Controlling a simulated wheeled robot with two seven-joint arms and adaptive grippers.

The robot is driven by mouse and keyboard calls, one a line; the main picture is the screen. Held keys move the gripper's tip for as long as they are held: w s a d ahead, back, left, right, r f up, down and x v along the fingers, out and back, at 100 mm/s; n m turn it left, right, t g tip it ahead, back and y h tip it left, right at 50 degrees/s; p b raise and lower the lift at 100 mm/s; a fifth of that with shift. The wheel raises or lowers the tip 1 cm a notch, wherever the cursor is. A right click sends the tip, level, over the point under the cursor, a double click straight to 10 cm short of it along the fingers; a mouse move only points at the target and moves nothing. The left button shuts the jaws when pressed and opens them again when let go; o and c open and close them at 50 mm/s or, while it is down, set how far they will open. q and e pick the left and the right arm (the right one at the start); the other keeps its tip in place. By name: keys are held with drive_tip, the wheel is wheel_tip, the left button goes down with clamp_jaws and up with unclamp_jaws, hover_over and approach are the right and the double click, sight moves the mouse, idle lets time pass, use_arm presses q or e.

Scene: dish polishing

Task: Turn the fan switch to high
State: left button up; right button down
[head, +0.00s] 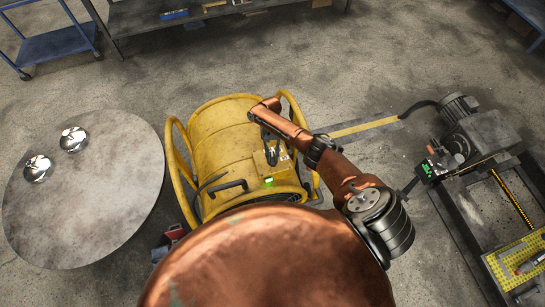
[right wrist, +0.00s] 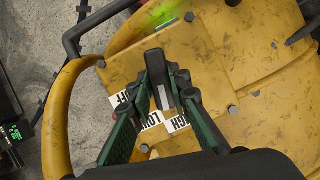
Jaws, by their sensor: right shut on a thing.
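The yellow drum fan (head: 222,135) stands on the floor in the middle of the head view. Its control panel carries white labels reading OFF (right wrist: 120,98), LOW (right wrist: 149,118) and HIGH (right wrist: 176,124). The black fan switch (right wrist: 156,66) shows between the green fingers of my right gripper (right wrist: 162,82). The gripper is shut on the switch. In the head view my right gripper (head: 270,148) is over the panel, and the switch is hard to make out there. The switch's exact setting cannot be told. My left gripper is not in view.
A green light (head: 269,181) glows on the fan. A round table (head: 100,210) with two shiny bowls (head: 73,139) stands at left. A motor-driven machine (head: 480,130) stands at right. A blue cart (head: 55,42) and a shelf are at the back. Floor between is mostly clear.

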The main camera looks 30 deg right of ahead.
drive_tip(key=shift+a+n+h, duration=0.1)
drive_tip(key=shift+n+h, duration=0.3)
drive_tip(key=shift+n, duration=0.8)
drive_tip(key=c, duration=1.8)
unclamp_jaws()
drive_tip(key=shift+w+r, duration=0.1)
drive_tip(key=shift+r, duration=0.05)
drive_tip(key=v, duration=1.1)
drive_tip(key=shift+w+r, duration=0.2)
drive_tip(key=shift+r, duration=0.1)
drive_tip(key=shift+a, duration=0.1)
